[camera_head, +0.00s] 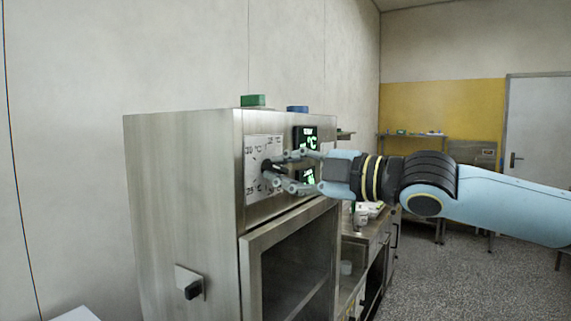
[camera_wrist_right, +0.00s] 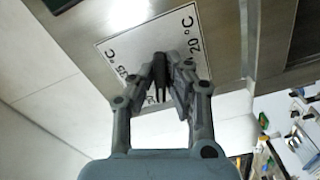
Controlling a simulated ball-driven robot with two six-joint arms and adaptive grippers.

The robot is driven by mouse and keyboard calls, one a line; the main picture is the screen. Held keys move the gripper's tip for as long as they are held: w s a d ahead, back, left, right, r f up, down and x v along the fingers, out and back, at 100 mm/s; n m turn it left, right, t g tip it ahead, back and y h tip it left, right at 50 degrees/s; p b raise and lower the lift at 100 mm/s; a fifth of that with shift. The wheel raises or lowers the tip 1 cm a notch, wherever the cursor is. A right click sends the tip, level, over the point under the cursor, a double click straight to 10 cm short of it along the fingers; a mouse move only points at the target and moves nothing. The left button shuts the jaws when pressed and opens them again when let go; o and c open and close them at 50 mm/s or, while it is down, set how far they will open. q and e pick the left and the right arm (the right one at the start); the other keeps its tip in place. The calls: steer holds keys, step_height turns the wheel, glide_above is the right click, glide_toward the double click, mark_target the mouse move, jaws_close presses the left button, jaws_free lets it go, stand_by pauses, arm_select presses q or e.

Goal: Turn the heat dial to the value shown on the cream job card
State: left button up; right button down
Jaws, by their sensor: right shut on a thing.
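The heat dial's black knob (camera_head: 266,165) sits on a white square plate (camera_head: 262,145) on the front of a steel cabinet. Its plate also shows in the wrist view (camera_wrist_right: 140,42), marked with °C values such as 20 and 35; other marks are partly hidden. My right gripper (camera_head: 272,174) reaches in from the right with its fingers shut on the knob, which shows dark between them in the wrist view (camera_wrist_right: 161,70). The knob's exact setting is hidden by the fingers. I cannot make out a cream job card. My left gripper is not in view.
Dark displays (camera_head: 305,133) with green characters sit right of the plate, partly behind my gripper. A green block (camera_head: 253,100) and a blue block (camera_head: 297,108) are on the cabinet top. A black handle (camera_head: 193,290) is on its left side. A counter stands beyond it.

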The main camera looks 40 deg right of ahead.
steer(key=shift+m, duration=0.9)
steer(key=c, duration=1.4)
jaws_free()
steer(key=shift+w, duration=0.1)
steer(key=shift+o, duration=0.2)
steer(key=shift+r, duration=0.1)
